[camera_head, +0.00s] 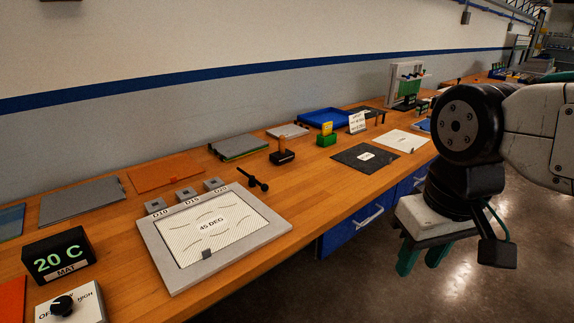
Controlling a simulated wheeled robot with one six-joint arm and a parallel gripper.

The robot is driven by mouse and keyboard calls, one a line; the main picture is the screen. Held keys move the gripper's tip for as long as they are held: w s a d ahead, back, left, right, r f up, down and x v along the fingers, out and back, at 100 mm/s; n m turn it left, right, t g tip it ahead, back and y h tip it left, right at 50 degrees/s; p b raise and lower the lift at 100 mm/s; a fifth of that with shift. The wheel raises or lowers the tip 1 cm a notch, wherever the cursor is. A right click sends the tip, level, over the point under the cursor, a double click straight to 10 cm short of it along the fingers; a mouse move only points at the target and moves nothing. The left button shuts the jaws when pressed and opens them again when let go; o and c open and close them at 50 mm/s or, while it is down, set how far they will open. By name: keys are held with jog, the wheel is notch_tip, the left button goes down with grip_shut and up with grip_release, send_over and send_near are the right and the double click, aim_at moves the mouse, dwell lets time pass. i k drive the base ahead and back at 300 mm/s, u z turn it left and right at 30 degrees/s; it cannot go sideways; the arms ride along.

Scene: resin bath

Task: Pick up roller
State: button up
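A small black rod-like piece with thicker ends (252,180) lies on the wooden bench behind the framed mat; it may be the roller. A black block with an upright wooden handle (283,157) stands a little behind it to the right; I cannot tell for certain which is the roller. My gripper (423,260) hangs at the right, in front of the bench over the floor, well apart from both. Its two green fingers point down and stand apart, with nothing seen between them.
A grey-framed mat marked 45 DEG (276,238) fills the near bench (115,249). A display reading 20 C (60,253) and a knob box (73,304) stand at left. A dark mat (349,164), green block (326,139) and blue tray (323,114) lie farther back.

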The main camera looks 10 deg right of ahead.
aim_at(285, 155)
jog(key=k, duration=0.8)
jog(key=z, duration=0.9)
jog(key=i, duration=1.45)
jog(key=u, duration=0.7)
jog(key=i, duration=0.7)
jog(key=u, duration=0.7)
